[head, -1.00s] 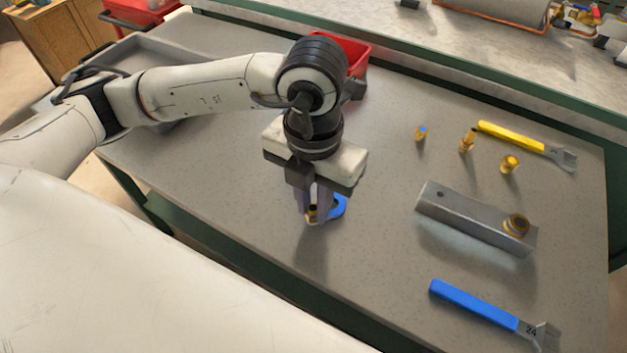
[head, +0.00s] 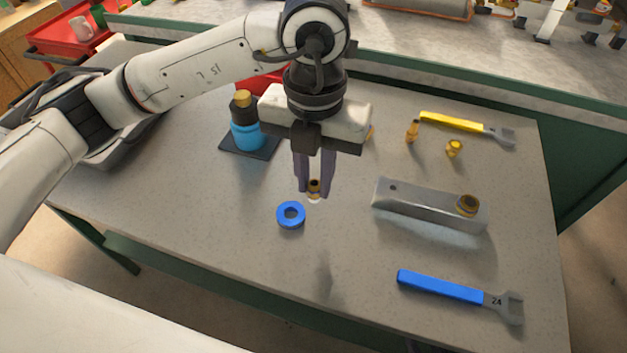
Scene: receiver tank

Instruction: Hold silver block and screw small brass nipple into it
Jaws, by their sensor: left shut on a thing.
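The silver block (head: 425,207) lies on the grey table, right of the middle. A brass fitting (head: 467,205) sits at its right end, and a small dark hole shows near its left end. My left gripper (head: 314,188) points down, left of the block and apart from it. It is shut on a small brass piece (head: 314,187), which looks like the small brass nipple and has a whitish lower end. The fingers hide part of it. It appears to be above the table. My right gripper is not in view.
A blue ring (head: 291,224) lies just below the gripper. A blue bottle (head: 247,133) stands on a dark mat at left. Two brass pieces (head: 412,131) (head: 454,148) and a yellow wrench (head: 453,124) lie behind the block, a blue wrench (head: 440,287) in front.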

